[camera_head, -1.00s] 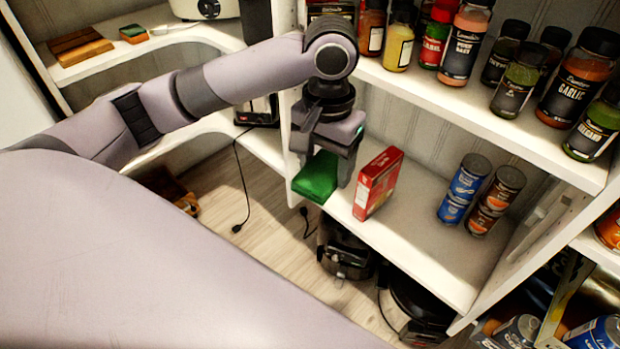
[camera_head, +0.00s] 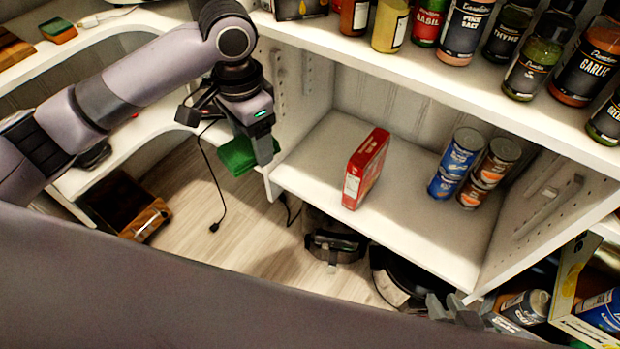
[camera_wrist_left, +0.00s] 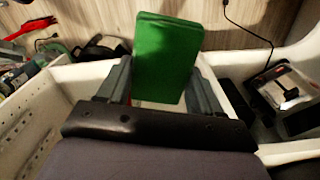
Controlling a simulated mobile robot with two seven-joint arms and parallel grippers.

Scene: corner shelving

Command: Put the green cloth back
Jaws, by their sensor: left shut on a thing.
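The green cloth (camera_head: 238,157) is a folded, flat green pad held in my left gripper (camera_head: 258,148). In the left wrist view the cloth (camera_wrist_left: 167,58) stands out between the two fingers of the gripper (camera_wrist_left: 165,88), which is shut on it. In the head view the gripper hangs at the left end of the middle shelf (camera_head: 310,185), with the cloth beyond the shelf's edge, over the floor gap. My right gripper (camera_head: 455,308) shows only as small grey parts at the bottom edge, and its fingers are unclear.
A red box (camera_head: 366,168) stands on the middle shelf, with stacked cans (camera_head: 462,152) further right. Spice bottles crowd the upper shelf. A wooden crate (camera_head: 145,220) and black appliances (camera_head: 333,243) are on the floor. Left shelves hold a small green-topped sponge (camera_head: 57,30).

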